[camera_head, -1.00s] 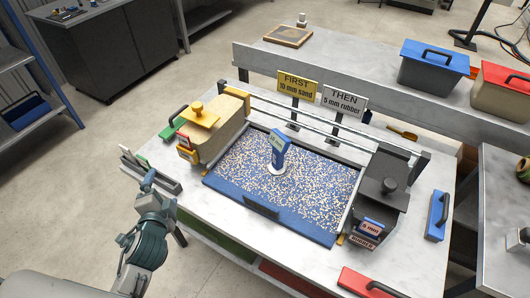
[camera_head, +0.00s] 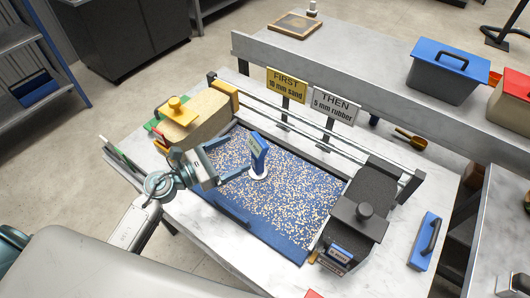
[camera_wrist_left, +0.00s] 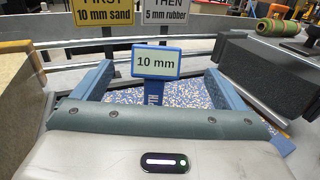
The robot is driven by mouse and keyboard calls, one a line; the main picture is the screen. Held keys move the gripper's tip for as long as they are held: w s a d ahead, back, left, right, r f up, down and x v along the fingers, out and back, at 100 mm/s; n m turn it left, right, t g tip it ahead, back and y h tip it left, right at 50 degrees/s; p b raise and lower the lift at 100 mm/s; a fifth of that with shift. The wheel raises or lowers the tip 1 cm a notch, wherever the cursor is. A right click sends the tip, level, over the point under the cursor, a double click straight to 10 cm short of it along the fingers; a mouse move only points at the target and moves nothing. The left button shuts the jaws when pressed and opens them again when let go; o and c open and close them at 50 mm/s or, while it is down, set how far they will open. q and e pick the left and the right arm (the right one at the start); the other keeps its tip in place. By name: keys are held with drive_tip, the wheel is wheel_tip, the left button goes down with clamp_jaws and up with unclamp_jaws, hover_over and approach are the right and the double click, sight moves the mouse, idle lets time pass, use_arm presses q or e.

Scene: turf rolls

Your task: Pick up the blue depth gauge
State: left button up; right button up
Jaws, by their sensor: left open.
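The blue depth gauge (camera_head: 259,150) stands upright on a round white base on the speckled turf bed (camera_head: 285,205). In the left wrist view its head (camera_wrist_left: 157,62) carries a white label reading "10 mm", and its stem shows below. My left gripper (camera_head: 237,157) is open just left of the gauge, pointing at it. In the left wrist view the gauge appears between the two spread fingers (camera_wrist_left: 157,85), with no finger seen touching it. The foot of the gauge is hidden in that view. My right gripper is not in view.
A sand-coloured hopper (camera_head: 195,125) stands left of the bed and a dark hopper (camera_head: 362,210) right of it. Rails (camera_head: 310,130) and two signs, FIRST (camera_head: 286,84) and THEN (camera_head: 333,105), stand behind.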

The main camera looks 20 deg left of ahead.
sight(256, 142)
use_arm(q)
drive_tip(key=p+x, duration=0.1)
drive_tip(key=x, duration=0.1)
drive_tip(key=p+x, duration=0.1)
drive_tip(key=x, duration=0.1)
drive_tip(key=shift+w+d+r, duration=0.15)
drive_tip(key=shift+w+r, duration=0.05)
drive_tip(key=shift+w, duration=0.05)
drive_tip(key=shift+w+d+f, duration=0.1)
drive_tip(key=shift+w+d, duration=0.1)
drive_tip(key=shift+d, duration=0.05)
drive_tip(key=shift+w+d+p, duration=0.35)
drive_tip(key=shift+w+p, duration=0.15)
drive_tip(key=p+x, duration=0.2)
drive_tip(key=x, duration=0.1)
drive_tip(key=shift+w+f, duration=0.1)
drive_tip(key=shift+w, duration=0.2)
drive_tip(key=shift+w+d+f, duration=0.15)
drive_tip(key=shift+w+d, duration=0.1)
drive_tip(key=shift+d, duration=0.1)
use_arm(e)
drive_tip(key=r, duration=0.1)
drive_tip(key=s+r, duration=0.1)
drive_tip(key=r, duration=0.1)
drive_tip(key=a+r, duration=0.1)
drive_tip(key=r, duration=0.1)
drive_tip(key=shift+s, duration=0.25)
